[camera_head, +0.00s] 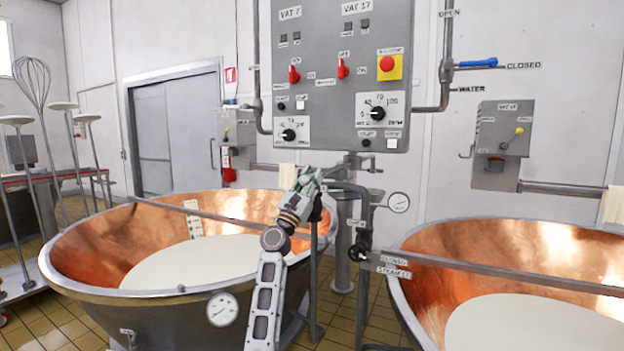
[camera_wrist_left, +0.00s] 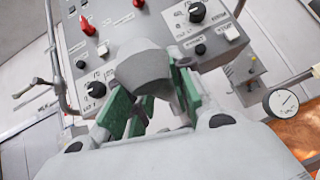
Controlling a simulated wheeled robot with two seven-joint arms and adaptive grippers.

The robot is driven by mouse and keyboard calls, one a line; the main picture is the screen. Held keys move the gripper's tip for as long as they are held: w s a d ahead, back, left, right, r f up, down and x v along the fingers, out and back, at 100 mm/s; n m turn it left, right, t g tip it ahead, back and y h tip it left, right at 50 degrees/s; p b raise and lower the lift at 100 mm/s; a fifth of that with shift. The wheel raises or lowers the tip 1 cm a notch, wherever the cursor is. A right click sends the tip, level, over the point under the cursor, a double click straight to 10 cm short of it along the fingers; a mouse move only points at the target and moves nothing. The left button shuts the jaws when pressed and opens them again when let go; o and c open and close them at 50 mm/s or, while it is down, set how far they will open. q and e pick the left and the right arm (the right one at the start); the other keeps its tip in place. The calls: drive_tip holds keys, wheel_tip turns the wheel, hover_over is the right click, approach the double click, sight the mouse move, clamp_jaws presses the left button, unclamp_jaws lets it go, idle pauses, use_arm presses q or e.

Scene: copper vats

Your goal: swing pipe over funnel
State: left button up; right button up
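The grey swing pipe (camera_head: 350,187) bends from beside my left gripper down to a valve joint between the two vats. My left gripper (camera_head: 312,180) is at the pipe's free end. In the left wrist view its green-padded fingers (camera_wrist_left: 150,105) stand apart on either side of a blunt grey pipe end (camera_wrist_left: 145,72). I cannot tell whether they press on it. A grey funnel-like top on a post (camera_head: 372,194) stands just behind the pipe, partly hidden by it. My right gripper is not in view.
Copper vats with white liquid stand at left (camera_head: 75,240) and right (camera_head: 405,262), with bars across their tops. A grey control panel (camera_head: 345,95) hangs above the pipe. A round gauge (camera_head: 399,202) is close to its right. A whisk and ladles stand far left.

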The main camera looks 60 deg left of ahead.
use_arm(q)
drive_tip(key=o, duration=0.3)
drive_tip(key=shift+f, duration=0.15)
drive_tip(key=v, duration=1.1)
drive_tip(key=shift+s+f, duration=0.2)
drive_tip(key=shift+s, duration=0.05)
idle(0.6)
drive_tip(key=shift+d, duration=0.1)
